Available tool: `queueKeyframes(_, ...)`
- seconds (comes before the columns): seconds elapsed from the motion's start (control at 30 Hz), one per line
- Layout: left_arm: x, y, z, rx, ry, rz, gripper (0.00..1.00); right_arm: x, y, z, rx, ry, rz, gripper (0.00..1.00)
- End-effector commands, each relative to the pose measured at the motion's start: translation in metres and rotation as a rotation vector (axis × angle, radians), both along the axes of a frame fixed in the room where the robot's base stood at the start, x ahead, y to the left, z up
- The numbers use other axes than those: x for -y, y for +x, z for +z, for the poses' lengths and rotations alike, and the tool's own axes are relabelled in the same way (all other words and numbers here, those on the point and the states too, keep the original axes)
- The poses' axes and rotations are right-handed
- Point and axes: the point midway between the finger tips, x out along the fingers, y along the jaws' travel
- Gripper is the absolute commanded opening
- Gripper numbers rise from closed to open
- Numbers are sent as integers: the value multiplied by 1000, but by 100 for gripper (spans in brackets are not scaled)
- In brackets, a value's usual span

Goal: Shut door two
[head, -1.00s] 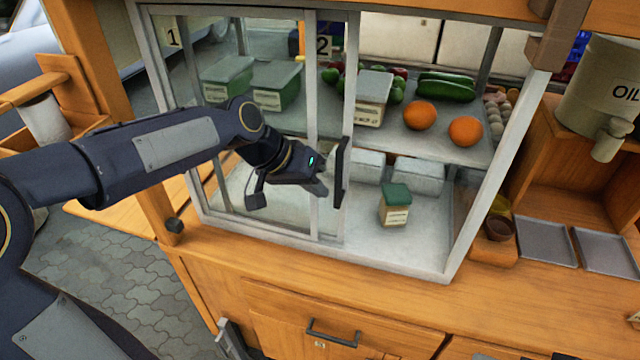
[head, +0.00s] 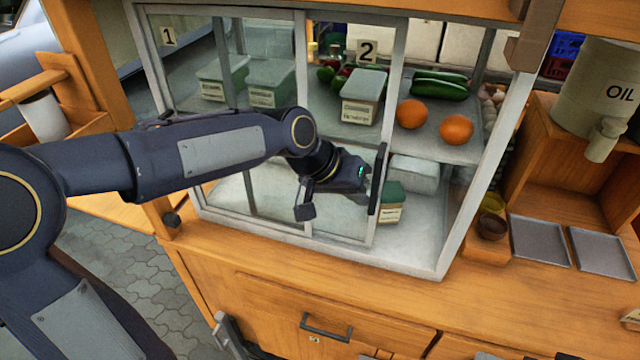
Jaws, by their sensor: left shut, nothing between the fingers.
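Door two is a sliding glass pane in a pale frame, marked by a label "2" (head: 367,52). Its right frame edge (head: 392,110) stands partway across the right half of the cabinet, with an open gap to its right. A dark upright handle (head: 377,180) sits on that edge. My left gripper (head: 366,180) is shut and empty, just left of the handle and seemingly against it; exact contact is hard to tell. Door one (head: 225,60), labelled "1", covers the left half. My right gripper is not in view.
Inside are oranges (head: 411,114), cucumbers (head: 440,85), lidded tubs (head: 361,96) and a green-lidded jar (head: 391,205) partly behind the handle. An oil container (head: 600,85) and metal trays (head: 540,241) stand to the right. The counter in front is clear.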

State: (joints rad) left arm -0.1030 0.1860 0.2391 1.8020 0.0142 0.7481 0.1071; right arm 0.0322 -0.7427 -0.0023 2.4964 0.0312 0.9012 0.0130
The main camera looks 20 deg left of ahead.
Motion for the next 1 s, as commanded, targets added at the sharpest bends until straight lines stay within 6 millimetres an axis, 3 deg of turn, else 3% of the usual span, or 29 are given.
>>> queueKeyframes(0.03, 18, -2, 1, -1, 1, -13, 0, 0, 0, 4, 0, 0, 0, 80)
queueKeyframes(0.2, 70, -4, 1, -1, 1, -12, 0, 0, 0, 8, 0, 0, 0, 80)
queueKeyframes(0.5, 136, -6, 0, 0, 1, -6, 0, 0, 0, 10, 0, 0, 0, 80)
queueKeyframes(0.7, 156, -6, 0, 0, 0, -2, 0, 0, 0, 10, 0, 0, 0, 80)
queueKeyframes(1.0, 161, -6, 0, 0, -3, -1, 0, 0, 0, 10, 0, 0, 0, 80)
